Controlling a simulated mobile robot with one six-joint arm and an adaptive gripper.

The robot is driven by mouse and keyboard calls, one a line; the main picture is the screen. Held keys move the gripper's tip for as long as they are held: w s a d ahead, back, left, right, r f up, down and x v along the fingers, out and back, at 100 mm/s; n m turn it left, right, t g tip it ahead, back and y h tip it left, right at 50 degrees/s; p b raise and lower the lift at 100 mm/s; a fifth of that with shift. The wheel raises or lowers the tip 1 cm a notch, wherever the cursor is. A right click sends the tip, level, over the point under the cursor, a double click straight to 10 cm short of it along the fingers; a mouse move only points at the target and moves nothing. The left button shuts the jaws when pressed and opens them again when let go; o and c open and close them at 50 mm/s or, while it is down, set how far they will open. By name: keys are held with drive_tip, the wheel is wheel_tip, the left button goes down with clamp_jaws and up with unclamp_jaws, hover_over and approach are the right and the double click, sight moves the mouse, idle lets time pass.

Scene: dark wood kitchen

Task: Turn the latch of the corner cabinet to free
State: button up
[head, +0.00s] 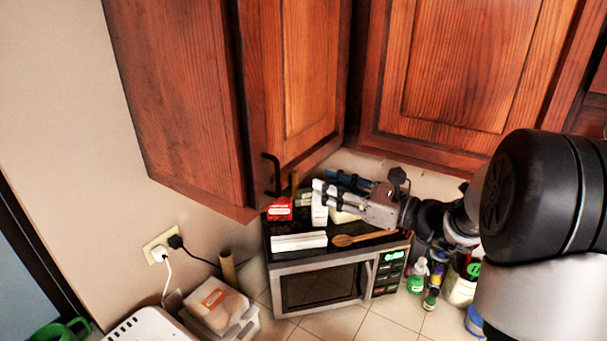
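The wooden corner cabinet (300,75) hangs at upper centre, its narrow door shut. A black bar-shaped handle or latch (274,174) sits low on the left edge of that door, roughly upright. I cannot tell from this view how far it is turned. My gripper (321,180) is just right of it in the picture, below the cabinet's bottom edge and above the microwave. Its fingers point left, with a gap between the tips.
The microwave (322,287) stands below, with a red box (280,210), white packs (299,242) and a wooden spoon (362,238) on top. Small bottles (418,276) stand to its right. A wall socket (160,246) and plastic tubs (217,304) are left. The wall left of the cabinet is clear.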

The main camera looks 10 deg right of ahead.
sight(297, 176)
drive_tip(key=p+x, duration=0.1)
drive_tip(key=x, duration=0.6)
drive_tip(key=shift+c, duration=0.5)
clamp_jaws()
